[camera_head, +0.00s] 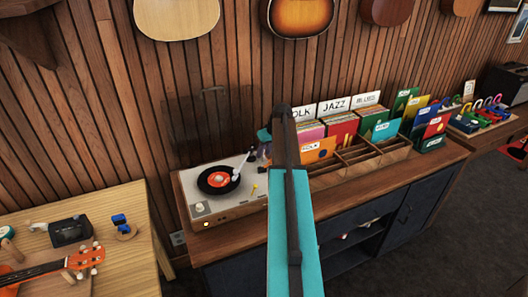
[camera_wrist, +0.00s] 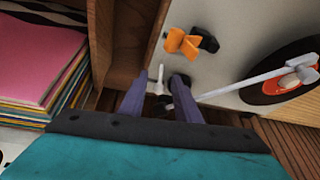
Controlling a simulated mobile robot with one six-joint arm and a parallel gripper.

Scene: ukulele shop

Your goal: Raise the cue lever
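The turntable (camera_head: 222,196) stands on the left end of the wooden counter, with a black record with an orange-red label (camera_head: 219,179) on it. Its pale tonearm (camera_head: 241,167) reaches over the record and also crosses the right of the wrist view (camera_wrist: 255,82). A small white upright piece, apparently the cue lever (camera_wrist: 159,82), stands near the dark tonearm base in the wrist view. My gripper (camera_wrist: 161,75) is open, its two purple fingers on either side of this piece. I cannot tell whether they touch it. In the head view my gripper (camera_head: 264,140) is partly hidden beside my arm.
A record bin (camera_head: 345,156) with several sleeves stands right of the turntable; a stack of sleeves (camera_wrist: 40,65) is close on the wrist view's left. A table with a ukulele (camera_head: 50,268) is at lower left.

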